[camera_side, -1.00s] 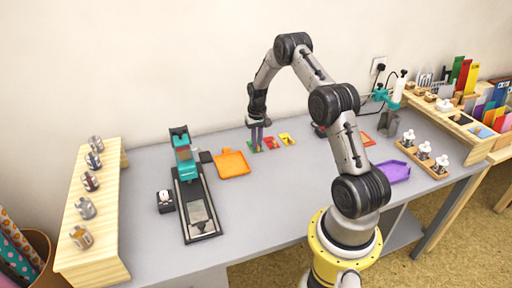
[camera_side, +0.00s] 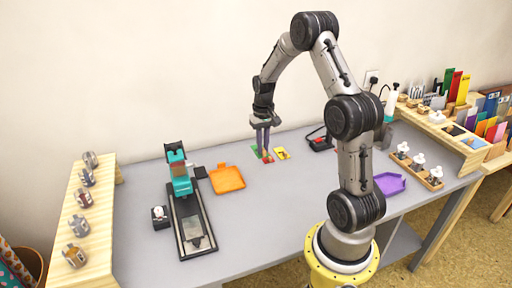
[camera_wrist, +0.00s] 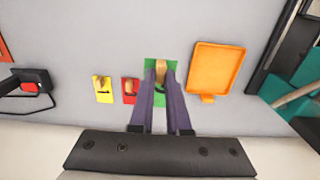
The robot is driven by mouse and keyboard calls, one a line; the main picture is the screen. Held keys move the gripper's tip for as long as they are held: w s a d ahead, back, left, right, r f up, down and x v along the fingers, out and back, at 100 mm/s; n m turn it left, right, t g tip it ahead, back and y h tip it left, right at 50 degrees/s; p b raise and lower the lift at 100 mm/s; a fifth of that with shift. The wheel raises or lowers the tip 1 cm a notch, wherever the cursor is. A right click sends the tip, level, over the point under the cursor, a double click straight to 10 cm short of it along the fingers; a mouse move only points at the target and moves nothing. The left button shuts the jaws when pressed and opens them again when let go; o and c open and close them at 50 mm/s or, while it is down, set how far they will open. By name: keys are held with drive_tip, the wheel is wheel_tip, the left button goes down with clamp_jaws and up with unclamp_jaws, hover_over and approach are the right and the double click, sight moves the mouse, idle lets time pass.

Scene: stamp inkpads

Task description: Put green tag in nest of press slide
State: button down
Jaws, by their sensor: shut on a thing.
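The green tag (camera_wrist: 149,63) has a tan grip, which stands between the fingertips of my gripper (camera_wrist: 161,74) in the wrist view. My gripper is shut on this tag. The tag looks larger than its neighbours there and seems to be held slightly above the table. In the side view my gripper (camera_side: 262,154) points down at the back of the table, with the green tag (camera_side: 255,150) partly hidden by the fingers. The press slide (camera_side: 190,222) is a long dark track with a grey plate, in front of a teal press (camera_side: 180,177). The plate's nest is too small to make out.
A red tag (camera_wrist: 130,97) and a yellow tag (camera_wrist: 102,96) lie beside the green one. An orange tray (camera_side: 227,179) lies between the tags and the press. A small dark pad (camera_side: 200,172) is by the press. The table's front middle is clear.

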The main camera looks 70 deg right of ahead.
drive_tip(key=s+a+r, duration=0.2)
drive_tip(key=s+a, duration=0.1)
drive_tip(key=a, duration=1.2)
drive_tip(key=s+a+r, duration=0.2)
drive_tip(key=s+a, duration=0.1)
drive_tip(key=a, duration=1.3)
hover_over(194, 233)
drive_tip(key=f, duration=0.8)
drive_tip(key=shift+s+f, duration=0.35)
drive_tip(key=shift+s, duration=0.05)
drive_tip(key=shift+w+f, duration=0.3)
drive_tip(key=shift+f, duration=0.05)
drive_tip(key=shift+w+f, duration=0.1)
drive_tip(key=shift+f, duration=1.55)
